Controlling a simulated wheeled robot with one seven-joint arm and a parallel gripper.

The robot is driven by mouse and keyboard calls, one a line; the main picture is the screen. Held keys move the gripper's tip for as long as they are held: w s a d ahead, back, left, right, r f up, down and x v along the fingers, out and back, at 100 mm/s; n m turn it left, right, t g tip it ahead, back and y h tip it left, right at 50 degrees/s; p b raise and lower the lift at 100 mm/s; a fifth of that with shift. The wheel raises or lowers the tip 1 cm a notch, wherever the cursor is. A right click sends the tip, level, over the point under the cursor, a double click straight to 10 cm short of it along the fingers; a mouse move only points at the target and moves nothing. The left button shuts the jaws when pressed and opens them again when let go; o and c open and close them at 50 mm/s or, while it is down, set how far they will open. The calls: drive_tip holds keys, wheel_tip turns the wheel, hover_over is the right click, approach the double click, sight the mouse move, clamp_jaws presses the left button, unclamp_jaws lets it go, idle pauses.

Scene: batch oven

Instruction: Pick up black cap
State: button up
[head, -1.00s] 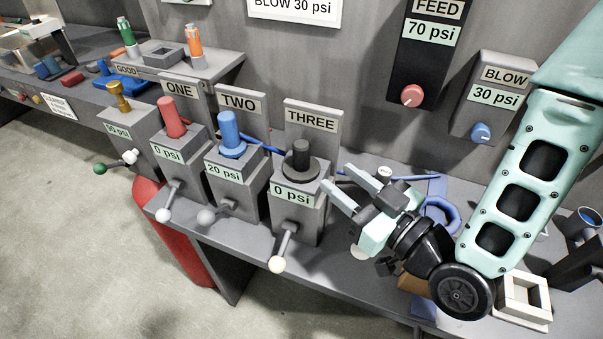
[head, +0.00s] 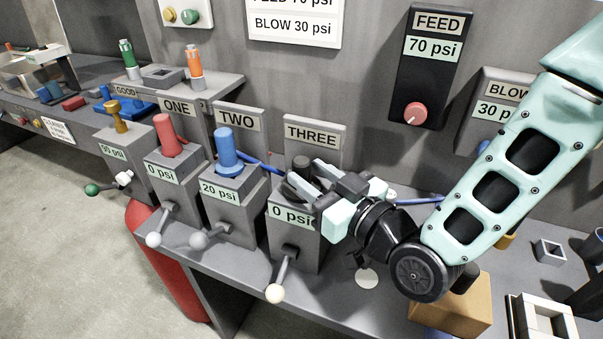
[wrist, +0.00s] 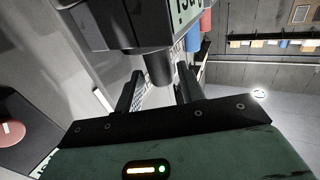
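The black cap (head: 302,162) is a dark knob on a wider dark base, on top of the grey box labelled THREE (head: 283,235). My gripper (head: 306,177) is at the top of that box, coming from the right, with its two fingers apart at the cap. The fingers partly hide the cap's lower part in the head view. In the wrist view, the cap (wrist: 158,68) shows as a dark cylinder between the two open fingers (wrist: 158,80), with gaps visible on both sides. Contact cannot be made out.
Boxes with a blue cap (head: 228,145) and a red cap (head: 166,133) stand to the left. A lever with a pale knob (head: 275,293) sticks out in front of box THREE. The panel wall with the FEED unit (head: 430,60) rises behind. A cardboard-coloured block (head: 470,310) lies below my arm.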

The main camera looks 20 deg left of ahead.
sight(308, 173)
drive_tip(key=p+x, duration=0.1)
drive_tip(key=x, duration=0.2)
drive_tip(key=shift+a, duration=0.15)
drive_tip(key=c, duration=0.7)
drive_tip(key=shift+c, duration=0.2)
wheel_tip(308, 173, up, 18)
drive_tip(key=b, duration=0.3)
